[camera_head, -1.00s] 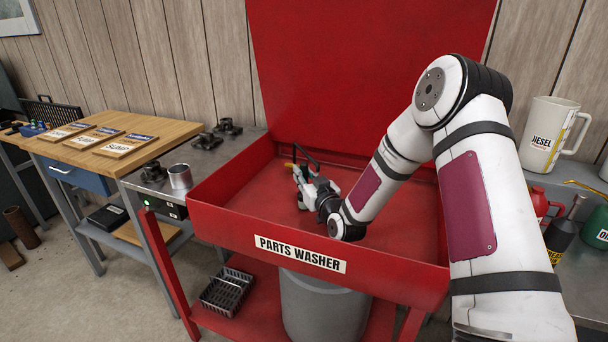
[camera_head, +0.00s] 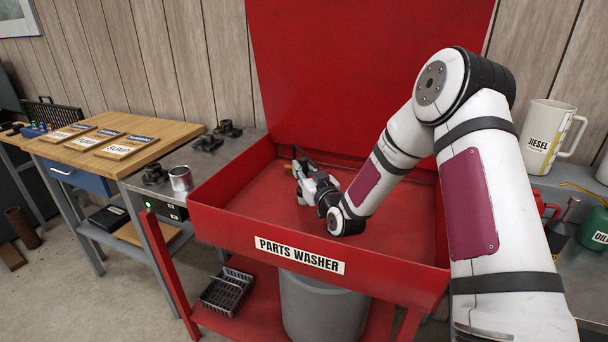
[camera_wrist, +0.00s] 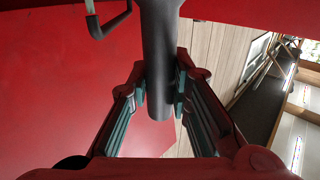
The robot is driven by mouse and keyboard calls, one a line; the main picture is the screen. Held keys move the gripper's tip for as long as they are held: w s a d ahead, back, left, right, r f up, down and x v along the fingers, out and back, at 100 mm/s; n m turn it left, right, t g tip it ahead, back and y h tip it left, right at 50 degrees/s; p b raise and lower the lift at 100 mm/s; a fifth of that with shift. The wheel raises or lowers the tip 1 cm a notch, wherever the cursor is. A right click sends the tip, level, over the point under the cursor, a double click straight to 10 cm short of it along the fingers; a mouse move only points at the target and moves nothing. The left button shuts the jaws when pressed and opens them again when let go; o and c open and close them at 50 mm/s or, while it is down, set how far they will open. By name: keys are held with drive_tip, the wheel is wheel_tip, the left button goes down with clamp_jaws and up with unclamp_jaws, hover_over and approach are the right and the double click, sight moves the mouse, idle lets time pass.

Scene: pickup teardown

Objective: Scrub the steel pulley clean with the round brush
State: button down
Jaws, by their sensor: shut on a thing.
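My gripper (camera_head: 304,184) is low inside the red parts washer basin (camera_head: 255,210), toward its back left. In the wrist view my gripper (camera_wrist: 160,92) is shut on a dark grey, round handle (camera_wrist: 157,40), which fits the round brush. The handle stands between the finger pads and runs up out of the top of the picture. The brush's bristles are not visible. I cannot make out the steel pulley in either view; my gripper and arm hide part of the basin.
A dark bent spout (camera_wrist: 108,24) is close to the handle in the wrist view. The basin has raised walls and a tall red lid (camera_head: 370,70) behind. A steel bench with a metal cup (camera_head: 181,179) is at left. A diesel jug (camera_head: 540,140) stands at right.

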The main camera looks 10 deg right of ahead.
drive_tip(key=shift+r+p, duration=1.65)
drive_tip(key=shift+r, duration=2.25)
